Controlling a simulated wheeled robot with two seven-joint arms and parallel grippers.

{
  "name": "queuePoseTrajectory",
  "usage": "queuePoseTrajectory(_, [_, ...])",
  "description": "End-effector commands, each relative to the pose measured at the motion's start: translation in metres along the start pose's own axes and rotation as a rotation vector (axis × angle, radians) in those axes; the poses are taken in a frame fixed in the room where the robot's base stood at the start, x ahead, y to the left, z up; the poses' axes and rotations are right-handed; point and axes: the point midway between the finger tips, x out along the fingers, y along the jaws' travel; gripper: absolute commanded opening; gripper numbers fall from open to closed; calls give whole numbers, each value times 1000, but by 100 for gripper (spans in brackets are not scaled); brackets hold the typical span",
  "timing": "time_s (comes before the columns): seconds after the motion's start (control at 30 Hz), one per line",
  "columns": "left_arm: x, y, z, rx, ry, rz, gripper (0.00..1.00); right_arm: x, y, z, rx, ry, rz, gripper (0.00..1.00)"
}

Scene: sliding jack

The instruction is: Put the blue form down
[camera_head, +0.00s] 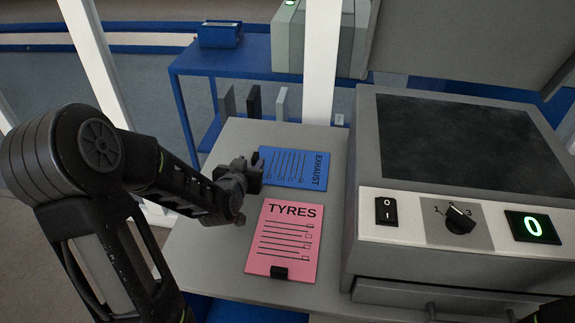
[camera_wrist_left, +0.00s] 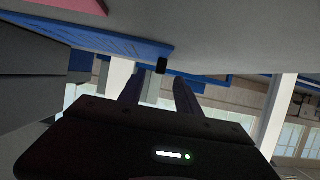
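The blue form (camera_head: 294,168), labelled EXHAUST, lies turned sideways on the grey tabletop, with its left end by my left gripper. My left gripper (camera_head: 254,172) is low over the table at that end. In the left wrist view, its two fingers (camera_wrist_left: 160,88) are apart, with a small black clip (camera_wrist_left: 162,66) at the blue form's edge between and beyond their tips. The blue form (camera_wrist_left: 105,38) also shows there at upper left. I see no finger closed on the form. My right gripper is not in view.
A pink TYRES form (camera_head: 283,240) lies just in front of the blue one. A grey machine (camera_head: 400,230) with a switch, a dial and a green 0 display stands to the right. A white post (camera_head: 321,60) rises behind. A blue bench (camera_head: 200,62) stands farther back.

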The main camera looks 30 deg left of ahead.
Motion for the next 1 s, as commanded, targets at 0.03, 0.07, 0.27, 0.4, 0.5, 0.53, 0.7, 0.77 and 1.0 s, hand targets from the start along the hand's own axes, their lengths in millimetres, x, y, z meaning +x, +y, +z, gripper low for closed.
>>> queuePoseTrajectory(0.03, [5, 0, -2, -1, -2, 1, 40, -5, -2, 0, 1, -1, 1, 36])
queuePoseTrajectory(0.07, [8, 0, -2, -1, -3, 1, 40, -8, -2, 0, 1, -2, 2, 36])
queuePoseTrajectory(0.27, [34, 0, -2, 0, -2, 0, 40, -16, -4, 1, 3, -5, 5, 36])
queuePoseTrajectory(0.4, [41, 0, -1, 0, 0, 0, 40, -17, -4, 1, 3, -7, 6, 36])
queuePoseTrajectory(0.5, [42, 0, -1, 0, 0, 0, 40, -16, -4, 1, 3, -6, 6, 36])
queuePoseTrajectory(0.53, [41, 0, -1, 0, 0, 0, 40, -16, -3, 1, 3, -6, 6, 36])
queuePoseTrajectory(0.7, [41, 0, -1, 0, 0, 0, 40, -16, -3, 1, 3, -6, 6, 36])
queuePoseTrajectory(0.77, [41, 0, -1, 0, 0, 0, 40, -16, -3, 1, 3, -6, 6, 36])
queuePoseTrajectory(1.0, [41, 0, -1, 0, 0, 0, 38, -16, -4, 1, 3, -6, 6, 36])
